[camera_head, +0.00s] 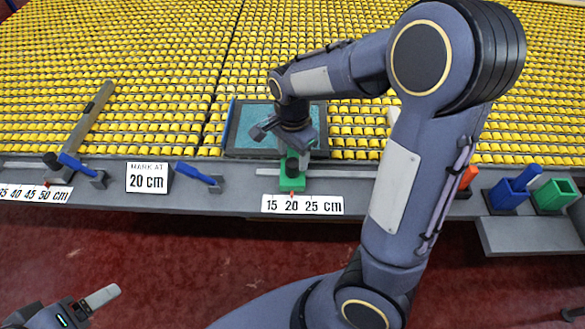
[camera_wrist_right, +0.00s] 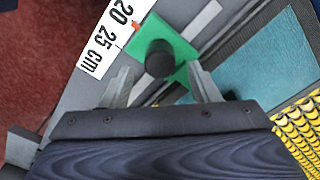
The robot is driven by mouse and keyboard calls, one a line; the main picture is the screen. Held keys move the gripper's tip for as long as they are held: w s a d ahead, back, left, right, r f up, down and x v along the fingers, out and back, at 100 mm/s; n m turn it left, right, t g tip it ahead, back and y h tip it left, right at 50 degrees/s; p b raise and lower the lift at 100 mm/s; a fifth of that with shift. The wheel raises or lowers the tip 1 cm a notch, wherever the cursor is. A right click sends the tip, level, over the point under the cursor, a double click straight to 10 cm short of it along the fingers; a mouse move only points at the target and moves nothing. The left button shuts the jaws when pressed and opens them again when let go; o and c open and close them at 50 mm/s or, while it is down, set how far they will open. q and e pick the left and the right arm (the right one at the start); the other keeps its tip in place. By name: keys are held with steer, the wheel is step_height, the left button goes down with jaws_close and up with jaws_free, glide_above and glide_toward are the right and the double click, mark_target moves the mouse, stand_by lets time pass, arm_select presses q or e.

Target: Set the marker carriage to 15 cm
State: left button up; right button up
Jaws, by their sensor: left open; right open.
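The green marker carriage (camera_head: 293,184) with its black knob (camera_head: 292,168) sits on the rail at the front of the bench. Its red pointer is by the 20 on the 15-20-25 cm scale (camera_head: 302,205). The carriage (camera_wrist_right: 178,42) and knob (camera_wrist_right: 159,58) also show in the right wrist view, where the 15 is out of frame. My right gripper (camera_wrist_right: 160,72) is open, its fingers on either side of the knob's near edge; contact cannot be told. My left gripper (camera_head: 97,303) is open and empty at the lower left, away from the bench.
A sign (camera_head: 147,178) reads "MARK AT 20 cm". A teal panel (camera_head: 256,125) lies behind the carriage. Blue-handled parts (camera_head: 198,173) and a second scale (camera_head: 35,193) are to the left. Blue (camera_head: 507,196) and green (camera_head: 553,196) holders stand at right.

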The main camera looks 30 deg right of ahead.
mark_target(293, 162)
steer(key=shift+f, duration=2.35)
steer(key=shift+c, duration=0.2)
jaws_close()
steer(key=shift+w+a+p, duration=0.15)
steer(key=shift+w+a, duration=0.3)
steer(key=shift+a, duration=0.35)
steer(key=shift+w+a+p, duration=0.1)
steer(key=shift+w+a, duration=0.4)
steer(key=shift+a, duration=0.25)
steer(key=shift+w+a+p, duration=0.15)
steer(key=shift+w+a, duration=0.3)
steer(key=shift+a, duration=0.35)
